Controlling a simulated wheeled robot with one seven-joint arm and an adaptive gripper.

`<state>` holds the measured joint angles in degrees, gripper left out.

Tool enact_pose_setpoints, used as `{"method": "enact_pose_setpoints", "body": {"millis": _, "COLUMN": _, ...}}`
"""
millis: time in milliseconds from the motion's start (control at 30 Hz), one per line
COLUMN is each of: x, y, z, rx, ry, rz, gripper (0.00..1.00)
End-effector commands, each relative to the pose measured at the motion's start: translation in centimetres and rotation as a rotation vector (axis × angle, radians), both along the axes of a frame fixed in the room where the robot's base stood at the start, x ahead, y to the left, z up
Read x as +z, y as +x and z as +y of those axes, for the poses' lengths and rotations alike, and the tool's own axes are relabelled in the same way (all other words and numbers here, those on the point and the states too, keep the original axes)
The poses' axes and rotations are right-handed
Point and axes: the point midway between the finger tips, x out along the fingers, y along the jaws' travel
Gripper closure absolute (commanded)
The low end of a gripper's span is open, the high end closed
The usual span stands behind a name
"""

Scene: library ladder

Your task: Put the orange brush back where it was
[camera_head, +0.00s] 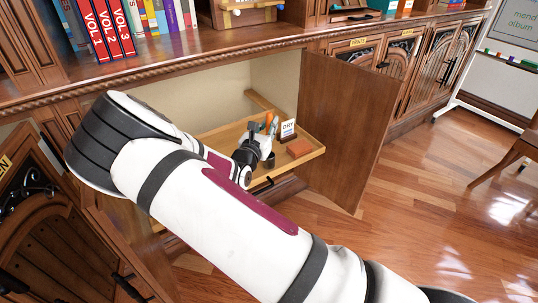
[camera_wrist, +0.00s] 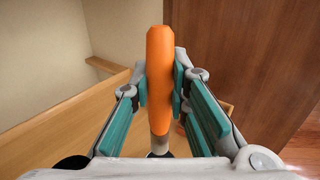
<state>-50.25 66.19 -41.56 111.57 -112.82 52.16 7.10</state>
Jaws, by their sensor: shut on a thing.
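The orange brush (camera_wrist: 160,75) stands roughly upright between the teal pads of my gripper (camera_wrist: 160,92) in the wrist view. My gripper is shut on its orange handle. A pale ferrule shows below the handle, and the brush's lower end is hidden. In the head view, the orange handle (camera_head: 269,118) shows small beside my gripper (camera_head: 268,138), over the wooden pull-out tray (camera_head: 314,153). A small dark cup (camera_head: 270,161) is just below my gripper. I cannot tell whether the brush touches the cup or the tray.
A small sign reading "DRY" (camera_head: 288,129) and a brown-orange block (camera_head: 299,147) are on the tray's right part. An open cabinet door (camera_head: 340,125) stands close to the right of the tray. The shelf with books (camera_head: 100,30) is above.

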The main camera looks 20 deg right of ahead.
Motion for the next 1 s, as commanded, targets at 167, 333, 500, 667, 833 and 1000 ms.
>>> {"method": "enact_pose_setpoints", "body": {"millis": 167, "x": -3.6, "y": 0.0, "z": 0.0, "rx": 0.001, "ry": -0.004, "rz": 0.002, "gripper": 1.00}}
{"method": "enact_pose_setpoints", "body": {"millis": 333, "x": -4.9, "y": 0.0, "z": 0.0, "rx": 0.000, "ry": -0.004, "rz": 0.000, "gripper": 1.00}}
{"method": "enact_pose_setpoints", "body": {"millis": 500, "x": -7.3, "y": -0.1, "z": 0.0, "rx": 0.000, "ry": -0.004, "rz": 0.001, "gripper": 1.00}}
{"method": "enact_pose_setpoints", "body": {"millis": 667, "x": -7.8, "y": 0.0, "z": 0.0, "rx": 0.000, "ry": -0.003, "rz": 0.000, "gripper": 1.00}}
{"method": "enact_pose_setpoints", "body": {"millis": 833, "x": -7.8, "y": -0.1, "z": 0.0, "rx": 0.000, "ry": -0.003, "rz": 0.000, "gripper": 1.00}}
{"method": "enact_pose_setpoints", "body": {"millis": 1000, "x": -7.9, "y": -0.1, "z": 0.0, "rx": -0.001, "ry": -0.003, "rz": 0.000, "gripper": 0.64}}
